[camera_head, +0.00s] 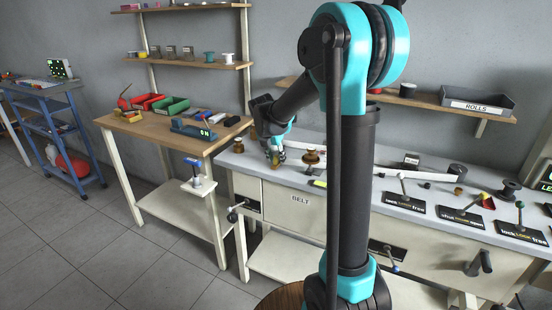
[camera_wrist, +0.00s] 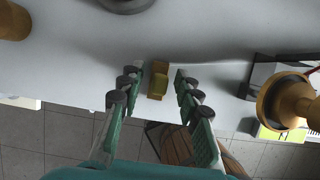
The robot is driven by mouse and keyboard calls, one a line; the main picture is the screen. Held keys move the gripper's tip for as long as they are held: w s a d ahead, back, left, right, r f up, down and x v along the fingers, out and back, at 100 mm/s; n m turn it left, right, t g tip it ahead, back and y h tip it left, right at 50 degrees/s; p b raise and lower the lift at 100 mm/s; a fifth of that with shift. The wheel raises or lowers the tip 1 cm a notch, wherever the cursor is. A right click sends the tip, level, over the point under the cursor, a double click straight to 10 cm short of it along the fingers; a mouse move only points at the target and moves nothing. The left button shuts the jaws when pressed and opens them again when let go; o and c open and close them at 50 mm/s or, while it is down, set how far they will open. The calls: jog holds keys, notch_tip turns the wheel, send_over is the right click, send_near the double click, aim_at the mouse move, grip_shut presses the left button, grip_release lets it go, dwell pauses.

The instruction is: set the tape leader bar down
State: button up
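A small brass-yellow block (camera_wrist: 158,80), probably the tape leader bar, is at the front edge of the grey bench top (camera_wrist: 215,30). My gripper (camera_wrist: 159,82) is open, with its green fingers on both sides of the block and a visible gap on each side. In the head view, my gripper (camera_head: 275,151) points down over the left end of the bench, with the yellowish block (camera_head: 275,160) at its fingertips. Whether the block's underside rests on the bench is hard to tell.
A brass knobbed post (camera_wrist: 290,100) stands right of my gripper, beside a yellow-green label (camera_wrist: 280,133). Another brass piece (camera_wrist: 12,20) is at the far left. A long white bar (camera_head: 415,173) and several levers lie farther right on the bench. Floor shows beyond the bench edge.

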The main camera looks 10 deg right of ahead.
jog(key=v, duration=1.2)
jog(key=s+d+f+m+y, duration=0.1)
jog(key=s+d+f+m, duration=0.2)
jog(key=s+f+m, duration=0.7)
jog(key=s+d+f+m+y, duration=0.1)
jog(key=s+d+f+m, duration=0.2)
jog(key=s+f+m, duration=0.7)
jog(key=s+m, duration=0.6)
jog(key=m, duration=0.2)
jog(key=shift+s+d+f+m+y, duration=0.3)
jog(key=shift+d+m+y, duration=0.1)
